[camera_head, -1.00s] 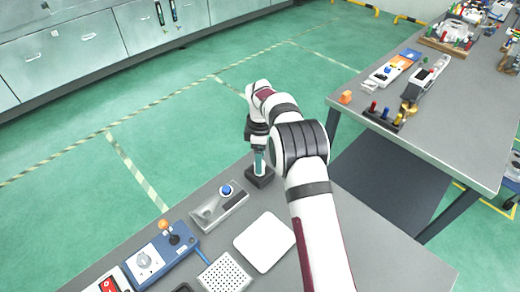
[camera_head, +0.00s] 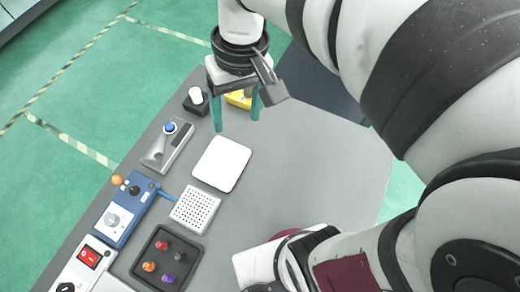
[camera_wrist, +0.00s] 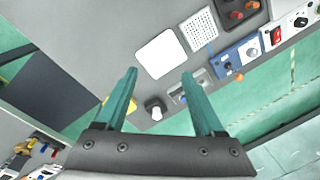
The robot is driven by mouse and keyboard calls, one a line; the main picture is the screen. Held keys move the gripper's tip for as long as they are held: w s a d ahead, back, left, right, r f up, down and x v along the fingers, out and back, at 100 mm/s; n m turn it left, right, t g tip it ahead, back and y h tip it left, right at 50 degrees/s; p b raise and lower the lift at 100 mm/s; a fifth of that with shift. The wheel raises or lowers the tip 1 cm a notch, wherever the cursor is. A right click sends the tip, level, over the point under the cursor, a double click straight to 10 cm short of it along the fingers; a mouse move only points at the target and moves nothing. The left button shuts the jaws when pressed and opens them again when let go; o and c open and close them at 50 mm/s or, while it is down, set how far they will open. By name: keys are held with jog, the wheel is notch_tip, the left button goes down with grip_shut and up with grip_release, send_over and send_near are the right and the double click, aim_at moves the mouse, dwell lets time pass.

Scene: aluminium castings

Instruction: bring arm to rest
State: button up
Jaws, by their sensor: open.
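My gripper (camera_head: 236,123) hangs above the grey bench with its two teal fingers apart and nothing between them. It is also seen open in the wrist view (camera_wrist: 159,73). My arm reaches in from the right side of the head view, bent and large in front of the camera. Beneath and beyond the fingers are a black block with a white top (camera_head: 196,101), a yellow object (camera_head: 240,99) partly hidden by the gripper, and a white square plate (camera_head: 221,164). The black block also shows between the fingers in the wrist view (camera_wrist: 155,109).
A grey unit with a blue button (camera_head: 168,143), a blue control box (camera_head: 125,209), a perforated white plate (camera_head: 195,209) and a black tray (camera_head: 166,259) with several coloured pieces line the left of the bench (camera_head: 330,165). The bench's right part is largely bare. Green floor lies beyond.

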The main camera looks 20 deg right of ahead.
jog(key=s+f+m, duration=0.2)
jog(key=s+m, duration=0.1)
jog(key=s, duration=0.3)
jog(key=s+f+m, duration=0.2)
jog(key=s+m, duration=0.1)
jog(key=s, duration=0.4)
jog(key=shift+d+f+m, duration=0.25)
jog(key=shift+f+m, duration=0.1)
jog(key=shift+m, duration=0.05)
jog(key=shift+w, duration=0.1)
dwell(0.5)
